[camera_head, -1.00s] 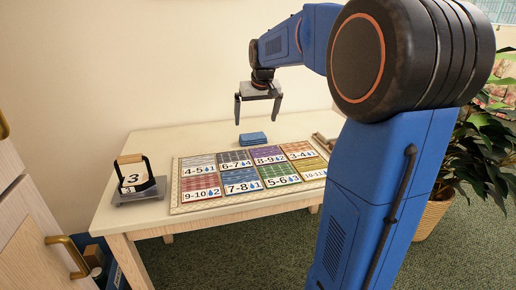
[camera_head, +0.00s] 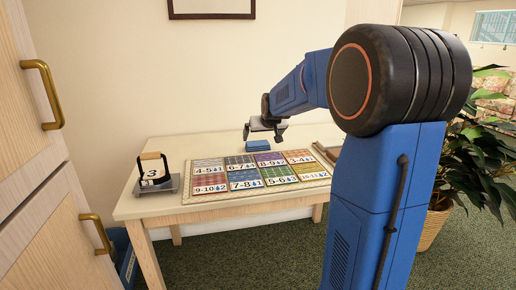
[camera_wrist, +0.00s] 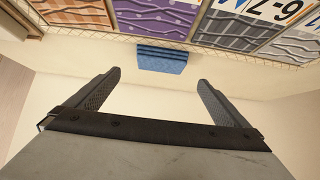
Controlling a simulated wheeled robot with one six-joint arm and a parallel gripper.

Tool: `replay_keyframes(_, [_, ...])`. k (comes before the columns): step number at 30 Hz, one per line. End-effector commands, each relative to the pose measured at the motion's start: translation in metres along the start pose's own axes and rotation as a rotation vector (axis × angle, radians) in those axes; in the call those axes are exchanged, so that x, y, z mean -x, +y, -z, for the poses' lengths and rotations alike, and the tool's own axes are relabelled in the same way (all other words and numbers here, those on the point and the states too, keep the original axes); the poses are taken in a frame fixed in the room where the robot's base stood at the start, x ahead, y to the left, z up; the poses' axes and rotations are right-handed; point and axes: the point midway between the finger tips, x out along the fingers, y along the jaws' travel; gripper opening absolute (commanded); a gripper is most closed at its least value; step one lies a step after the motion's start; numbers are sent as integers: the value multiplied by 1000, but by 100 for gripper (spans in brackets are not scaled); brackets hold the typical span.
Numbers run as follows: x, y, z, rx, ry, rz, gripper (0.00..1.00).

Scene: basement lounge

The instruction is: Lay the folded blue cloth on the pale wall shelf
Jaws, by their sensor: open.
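The folded blue cloth (camera_head: 258,145) lies on the pale table (camera_head: 160,204), behind the patterned board. It also shows in the wrist view (camera_wrist: 162,60), beyond my fingertips and between their lines. My gripper (camera_head: 263,136) is open and empty, just above the cloth in the head view. Its two fingers stand wide apart in the wrist view (camera_wrist: 160,78), and the cloth appears apart from them. I see no pale wall shelf in these frames.
A board with numbered coloured squares (camera_head: 245,185) covers much of the table. A wooden cabinet (camera_head: 45,180) with brass handles is at far left, a potted plant (camera_head: 465,165) at right. A picture frame (camera_head: 212,16) hangs above.

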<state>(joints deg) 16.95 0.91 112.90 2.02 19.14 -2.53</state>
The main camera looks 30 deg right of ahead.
Motion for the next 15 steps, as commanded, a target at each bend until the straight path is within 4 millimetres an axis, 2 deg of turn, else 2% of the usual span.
replay_keyframes(6, [-36, 0, 0, 0, -3, 0, 100])
replay_keyframes(10, [-48, 0, 0, 0, -1, 0, 100])
replay_keyframes(15, [-54, 0, 0, 0, 0, 0, 100])
